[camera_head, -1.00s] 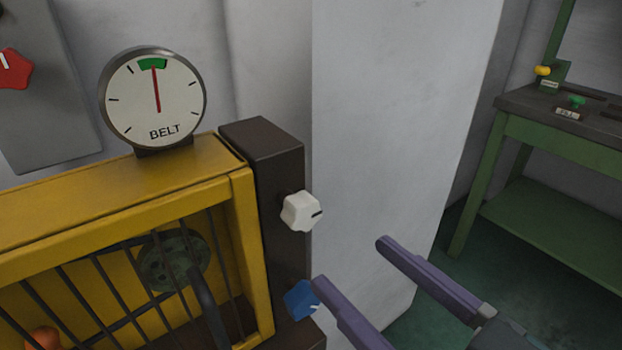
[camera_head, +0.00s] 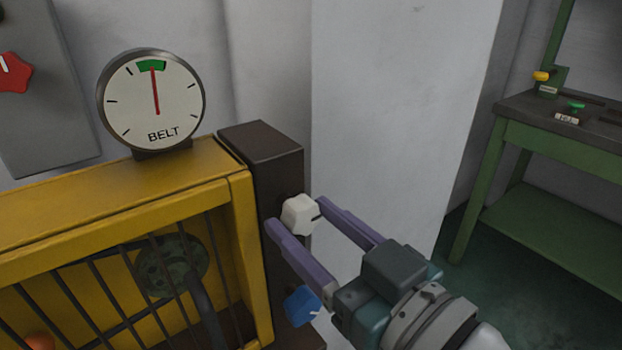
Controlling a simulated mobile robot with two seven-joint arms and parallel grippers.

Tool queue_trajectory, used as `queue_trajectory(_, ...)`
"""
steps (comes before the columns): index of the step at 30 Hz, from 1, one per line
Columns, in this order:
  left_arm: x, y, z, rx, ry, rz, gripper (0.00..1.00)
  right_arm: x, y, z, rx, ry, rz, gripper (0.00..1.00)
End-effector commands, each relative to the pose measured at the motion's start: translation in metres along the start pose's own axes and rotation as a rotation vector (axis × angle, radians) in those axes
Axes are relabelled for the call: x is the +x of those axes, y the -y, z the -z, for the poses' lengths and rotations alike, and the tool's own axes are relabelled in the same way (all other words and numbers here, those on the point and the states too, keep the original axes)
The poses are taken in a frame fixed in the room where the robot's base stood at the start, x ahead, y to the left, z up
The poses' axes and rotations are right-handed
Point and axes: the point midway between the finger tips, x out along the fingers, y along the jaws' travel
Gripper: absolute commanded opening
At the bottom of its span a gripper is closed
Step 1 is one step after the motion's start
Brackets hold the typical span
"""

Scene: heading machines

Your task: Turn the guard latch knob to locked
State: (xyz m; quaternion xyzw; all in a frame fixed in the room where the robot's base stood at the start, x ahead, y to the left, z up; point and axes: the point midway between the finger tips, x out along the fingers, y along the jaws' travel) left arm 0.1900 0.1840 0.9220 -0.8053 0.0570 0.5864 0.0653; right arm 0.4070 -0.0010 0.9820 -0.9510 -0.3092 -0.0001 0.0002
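A white lobed knob (camera_head: 299,215) with a dark mark on its right side sticks out from the dark post (camera_head: 262,165) at the end of the yellow guard. I cannot tell from its look alone which knob the task calls the guard latch. My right gripper (camera_head: 296,212) is open, with its two purple fingers on either side of the white knob. I cannot tell if the fingers touch it. A blue knob (camera_head: 302,306) with a white mark sits lower on the post, partly behind the gripper. My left gripper is not in view.
The yellow barred guard (camera_head: 110,204) fills the lower left, with a BELT gauge (camera_head: 152,102) on top, its red needle at the green zone. A red knob (camera_head: 14,73) is on a grey panel. A green bench (camera_head: 560,160) stands right. A pale pillar (camera_head: 395,120) rises behind.

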Motion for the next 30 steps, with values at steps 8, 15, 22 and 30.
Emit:
queue_trajectory(8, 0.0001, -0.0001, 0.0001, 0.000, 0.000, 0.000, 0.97, -0.0003, -0.0001, -0.0002, 0.000, 0.000, 0.000, 0.28)
queue_trajectory(15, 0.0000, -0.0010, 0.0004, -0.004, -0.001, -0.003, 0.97, -0.0004, -0.0001, -0.0002, 0.000, 0.000, 0.000, 0.01)
queue_trajectory(22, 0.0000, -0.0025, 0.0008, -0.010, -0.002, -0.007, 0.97, -0.0004, -0.0002, -0.0002, -0.005, 0.000, 0.000, 0.00)
queue_trajectory(30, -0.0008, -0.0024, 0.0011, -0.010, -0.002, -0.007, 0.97, -0.0004, -0.0006, -0.0001, -0.088, 0.001, -0.001, 0.00)
